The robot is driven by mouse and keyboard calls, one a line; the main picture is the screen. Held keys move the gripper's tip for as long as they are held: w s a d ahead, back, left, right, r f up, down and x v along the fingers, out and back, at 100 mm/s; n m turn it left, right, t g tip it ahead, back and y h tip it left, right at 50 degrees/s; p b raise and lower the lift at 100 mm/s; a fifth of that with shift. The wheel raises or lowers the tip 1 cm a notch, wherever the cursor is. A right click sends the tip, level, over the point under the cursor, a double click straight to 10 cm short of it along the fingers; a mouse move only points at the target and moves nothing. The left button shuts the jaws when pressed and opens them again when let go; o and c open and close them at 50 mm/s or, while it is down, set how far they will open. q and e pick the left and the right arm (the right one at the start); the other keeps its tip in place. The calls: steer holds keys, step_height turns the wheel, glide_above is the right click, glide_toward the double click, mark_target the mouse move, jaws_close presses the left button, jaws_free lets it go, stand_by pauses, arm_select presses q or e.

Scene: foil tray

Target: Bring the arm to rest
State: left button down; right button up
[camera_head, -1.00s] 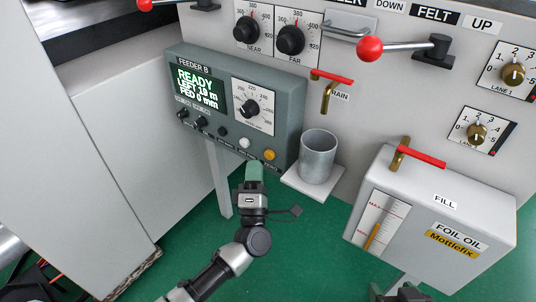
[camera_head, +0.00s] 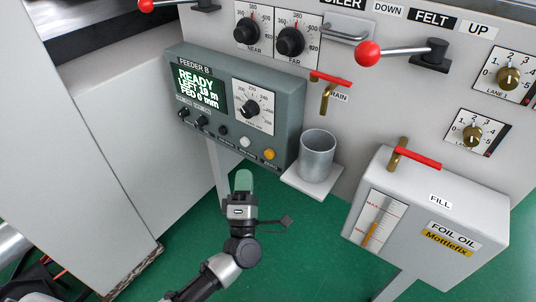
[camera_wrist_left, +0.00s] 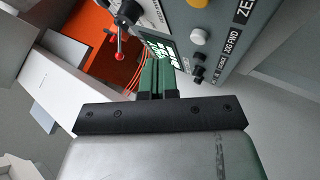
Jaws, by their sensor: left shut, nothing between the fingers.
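My left gripper (camera_head: 243,182) is below the feeder B box in the head view, in front of the green floor. Its green fingers are closed together and hold nothing. In the left wrist view the shut green fingers (camera_wrist_left: 157,78) point toward the grey feeder box. My left arm comes up from the bottom of the head view. My right gripper is not in view now.
The feeder B box (camera_head: 282,92) reads READY, with knobs and buttons. A grey metal cup (camera_head: 317,158) stands on a small white shelf (camera_head: 308,188) at its right. The foil oil tank (camera_head: 425,205) is at the lower right. Green floor (camera_head: 310,245) is open between.

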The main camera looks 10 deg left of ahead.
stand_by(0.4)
